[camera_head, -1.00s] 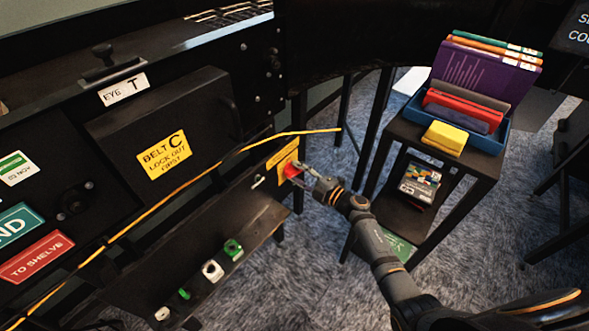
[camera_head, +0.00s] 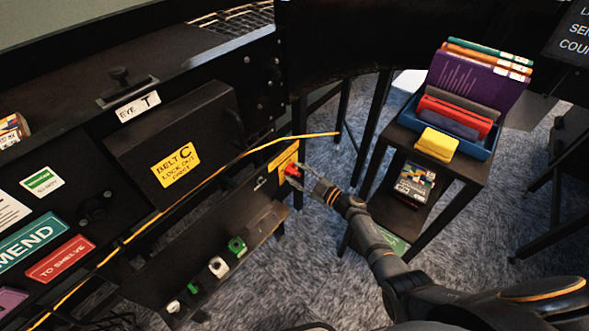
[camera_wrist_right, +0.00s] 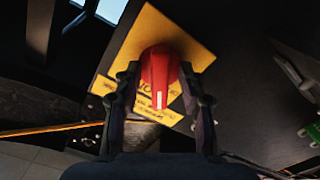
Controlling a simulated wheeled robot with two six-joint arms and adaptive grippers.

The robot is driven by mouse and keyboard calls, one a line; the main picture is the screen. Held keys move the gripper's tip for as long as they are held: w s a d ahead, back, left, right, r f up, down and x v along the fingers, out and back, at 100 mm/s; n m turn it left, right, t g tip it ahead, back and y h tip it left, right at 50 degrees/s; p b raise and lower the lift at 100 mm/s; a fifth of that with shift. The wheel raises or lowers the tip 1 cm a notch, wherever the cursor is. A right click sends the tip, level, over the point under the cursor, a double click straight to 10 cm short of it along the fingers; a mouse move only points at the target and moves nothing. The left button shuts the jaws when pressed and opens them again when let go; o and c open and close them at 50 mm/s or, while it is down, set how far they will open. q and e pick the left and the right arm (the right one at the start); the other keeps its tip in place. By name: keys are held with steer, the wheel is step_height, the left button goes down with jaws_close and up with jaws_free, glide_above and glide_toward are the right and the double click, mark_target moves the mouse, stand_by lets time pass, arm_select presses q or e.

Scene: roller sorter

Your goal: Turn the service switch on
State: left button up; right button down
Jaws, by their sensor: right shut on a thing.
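The service switch is a red knob (camera_head: 292,172) on a yellow plate (camera_head: 283,156), at the right end of the dark machine front. In the right wrist view the red knob (camera_wrist_right: 160,78) stands out from its yellow plate (camera_wrist_right: 150,35), with a pale mark at its lower end. My right gripper (camera_head: 298,176) is at the knob. In the right wrist view its fingers (camera_wrist_right: 158,92) are on both sides of the knob, shut on it. The fingers hide part of the plate and its lettering. My left gripper does not show.
A yellow cord (camera_head: 225,170) runs across the machine front above a shelf holding several small green and white parts (camera_head: 218,266). A black stand (camera_head: 470,175) with a blue bin of folders and a yellow block (camera_head: 437,144) is to the right. Grey carpet lies between.

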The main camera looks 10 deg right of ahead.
steer(key=m, duration=0.1)
steer(key=r+m+p, duration=0.1)
steer(key=m, duration=0.1)
steer(key=m+p, duration=0.1)
steer(key=shift+w+a+r+m, duration=0.2)
steer(key=shift+w+a+m, duration=0.1)
steer(key=shift+w+m, duration=0.1)
steer(key=shift+m+p, duration=0.55)
steer(key=shift+m, duration=0.65)
steer(key=shift+s+f+m, duration=0.1)
steer(key=shift+s+m, duration=0.05)
steer(key=shift+m, duration=0.25)
steer(key=c, duration=1.4)
jaws_free()
steer(key=shift+o, duration=0.9)
steer(key=shift+f, duration=0.1)
steer(key=shift+w+a+f, duration=0.2)
steer(key=shift+w+a, duration=0.05)
steer(key=shift+w, duration=0.2)
steer(key=shift+s+d, duration=0.15)
steer(key=shift+s, duration=0.05)
